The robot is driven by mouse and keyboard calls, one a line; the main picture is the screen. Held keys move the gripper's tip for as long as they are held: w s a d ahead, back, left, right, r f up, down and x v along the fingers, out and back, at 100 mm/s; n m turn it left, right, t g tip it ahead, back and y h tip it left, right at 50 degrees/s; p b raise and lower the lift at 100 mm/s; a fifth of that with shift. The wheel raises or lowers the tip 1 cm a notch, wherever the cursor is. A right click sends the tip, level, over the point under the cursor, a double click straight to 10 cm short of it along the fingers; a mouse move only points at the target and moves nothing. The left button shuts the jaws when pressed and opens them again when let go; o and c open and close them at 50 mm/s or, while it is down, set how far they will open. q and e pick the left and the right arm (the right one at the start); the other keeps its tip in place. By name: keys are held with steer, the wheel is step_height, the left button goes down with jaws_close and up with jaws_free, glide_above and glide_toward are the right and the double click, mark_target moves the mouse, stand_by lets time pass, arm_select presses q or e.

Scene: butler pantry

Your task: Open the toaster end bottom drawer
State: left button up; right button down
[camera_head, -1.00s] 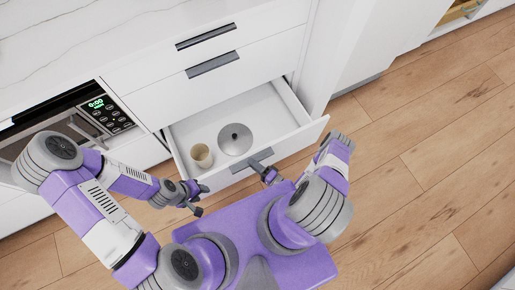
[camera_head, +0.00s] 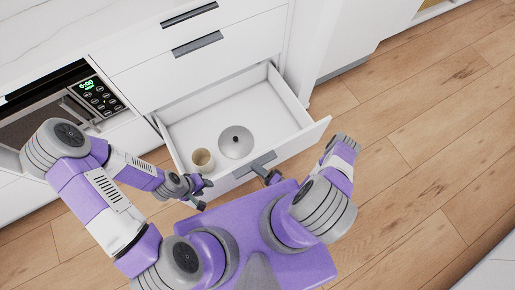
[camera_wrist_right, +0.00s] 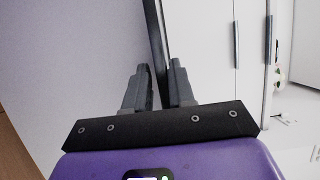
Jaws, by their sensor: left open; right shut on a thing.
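The bottom drawer (camera_head: 283,137) is pulled well out from the white cabinet. Its dark bar handle (camera_head: 255,165) sits on the front panel. My right gripper (camera_head: 273,177) is at this handle and shut on it. In the right wrist view the dark handle bar (camera_wrist_right: 157,45) runs between the fingers of the right gripper (camera_wrist_right: 160,85). Inside the drawer are a beige cup (camera_head: 202,160) and a round silver lid-like thing (camera_head: 236,142) with a dark knob. My left gripper (camera_head: 203,194) is open and empty, in front of the drawer's left corner.
Two closed drawers with dark handles (camera_head: 189,15) (camera_head: 197,44) are above. A microwave-like appliance (camera_head: 60,110) with a green display is at left. Wooden floor (camera_head: 410,150) is free at right. A white counter (camera_head: 50,35) is on top.

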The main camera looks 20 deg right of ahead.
steer(key=c, duration=1)
jaws_free()
steer(key=shift+c, duration=0.2)
steer(key=p+v, duration=0.1)
steer(key=v, duration=0.6)
steer(key=shift+s+d, duration=0.2)
steer(key=shift+s, duration=0.05)
